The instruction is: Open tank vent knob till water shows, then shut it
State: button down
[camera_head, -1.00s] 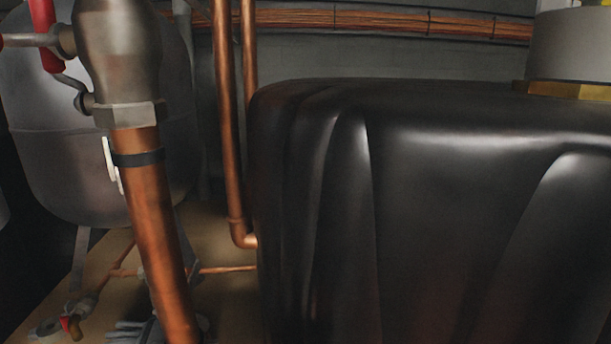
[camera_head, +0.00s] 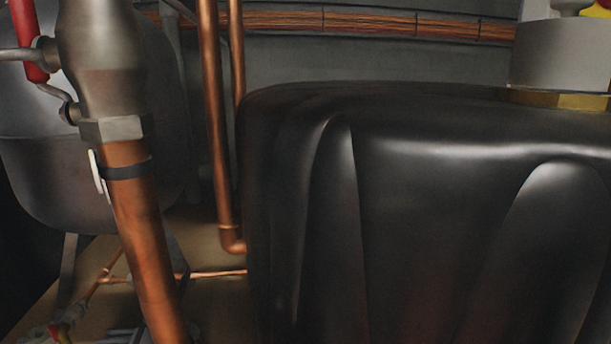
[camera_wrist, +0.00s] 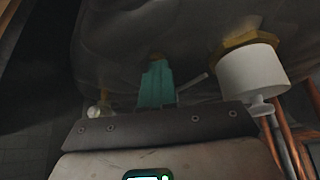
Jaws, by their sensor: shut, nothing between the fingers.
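A large black tank (camera_head: 430,190) fills the right of the head view. A pale grey cylinder (camera_head: 558,55) on a brass nut (camera_head: 556,99) stands on its top, cut off at the right edge. In the wrist view the tank (camera_wrist: 180,25) lies across the top, with the white cylinder (camera_wrist: 250,82) at right, bearing a small white knob (camera_wrist: 261,107). A small pale fitting (camera_wrist: 98,111) is at left. I cannot tell which part is the vent knob. My gripper (camera_wrist: 156,68) has teal fingers, shut and empty, left of the cylinder; contact is unclear. No water is visible.
A copper pipe (camera_head: 143,235) with a grey valve body (camera_head: 103,55) and a red handle (camera_head: 28,40) stands left. A grey rounded vessel (camera_head: 150,110) is behind it. Thin copper pipes (camera_head: 216,130) run between it and the tank. More copper pipes (camera_wrist: 290,145) show right in the wrist view.

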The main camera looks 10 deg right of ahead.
jog(key=shift+d+p, duration=0.6)
jog(key=shift+p, duration=0.05)
jog(key=shift+d, duration=0.2)
jog(key=shift+w, duration=0.1)
jog(key=shift+s+d, duration=0.15)
jog(key=shift+s, duration=0.05)
jog(key=shift+s, duration=0.15)
notch_tip(320, 180, up, 6)
dwell(0.7)
